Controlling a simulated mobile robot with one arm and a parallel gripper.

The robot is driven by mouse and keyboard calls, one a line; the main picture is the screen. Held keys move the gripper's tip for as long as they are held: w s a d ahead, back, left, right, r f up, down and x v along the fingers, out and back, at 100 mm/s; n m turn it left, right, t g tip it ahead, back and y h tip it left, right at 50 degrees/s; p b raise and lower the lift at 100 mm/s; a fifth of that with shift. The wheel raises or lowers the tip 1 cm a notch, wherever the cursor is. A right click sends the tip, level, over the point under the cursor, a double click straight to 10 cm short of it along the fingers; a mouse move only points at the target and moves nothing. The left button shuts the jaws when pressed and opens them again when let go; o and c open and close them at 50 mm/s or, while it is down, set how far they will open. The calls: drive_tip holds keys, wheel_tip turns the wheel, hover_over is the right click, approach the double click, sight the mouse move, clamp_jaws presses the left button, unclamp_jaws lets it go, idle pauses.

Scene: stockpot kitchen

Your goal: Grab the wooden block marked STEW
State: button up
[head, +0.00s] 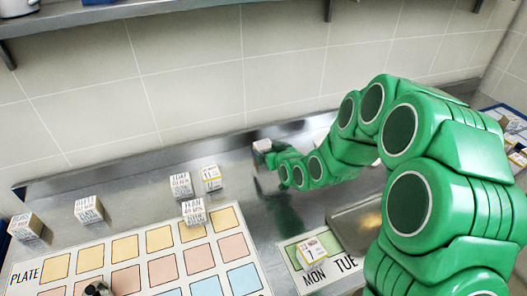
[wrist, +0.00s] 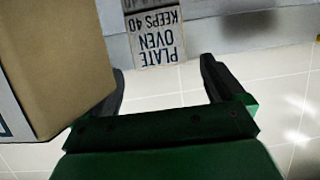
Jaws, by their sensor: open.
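Several small lettered blocks stand on the steel counter in the head view; I cannot read STEW on any of them. They include a front block (head: 194,212), two behind it (head: 181,185) (head: 211,178), and two at the left (head: 88,210) (head: 25,226). My gripper (head: 262,168) is over the counter near the back wall, with a small block (head: 262,145) by its fingers. In the wrist view my gripper (wrist: 165,85) is open and empty. Beyond its fingers is a face with upside-down lettering reading PLATE OVEN KEEPS 40 (wrist: 157,40).
A large brown block (wrist: 60,55) fills the left of the wrist view, close to the left finger. A PLATE board (head: 50,247) with coloured squares covers the front counter. A MON TUE board (head: 298,262) carries a block (head: 312,250). A shelf (head: 110,12) runs above.

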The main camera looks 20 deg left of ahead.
sight(266, 148)
drive_tip(key=shift+x, duration=1.55)
drive_tip(key=shift+c, duration=0.4)
drive_tip(key=c, duration=1)
drive_tip(key=shift+r, duration=0.2)
drive_tip(key=shift+c, duration=0.2)
